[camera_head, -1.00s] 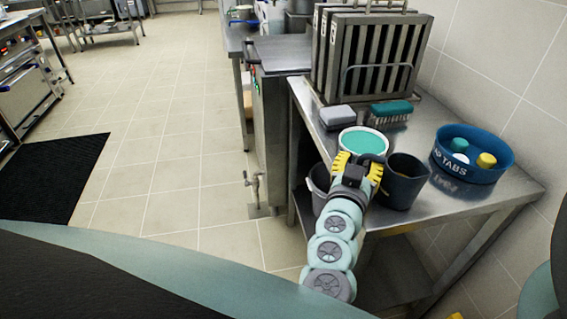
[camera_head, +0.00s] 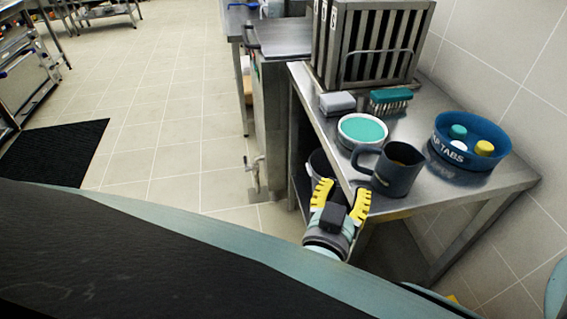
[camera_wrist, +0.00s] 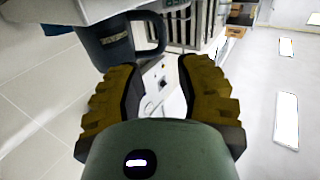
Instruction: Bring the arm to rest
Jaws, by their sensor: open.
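My gripper (camera_head: 340,195) is open and empty, with its yellow fingers apart, at the near edge of the steel table (camera_head: 430,200) in the head view. A dark grey jug (camera_head: 398,172) stands on the table just beyond the fingers, its handle towards the left. In the wrist view the open fingers (camera_wrist: 160,90) show with nothing between them, and the jug (camera_wrist: 110,45) is beyond the left finger. My arm is mostly hidden behind my own body at the bottom of the head view.
A round tub with a teal top (camera_head: 362,131), a grey sponge (camera_head: 337,102), a teal brush (camera_head: 391,98), a steel rack (camera_head: 375,45) and a blue bowl of tabs (camera_head: 470,152) are on the table. A bucket (camera_head: 322,168) is below. Floor at left is open, with a black mat (camera_head: 52,152).

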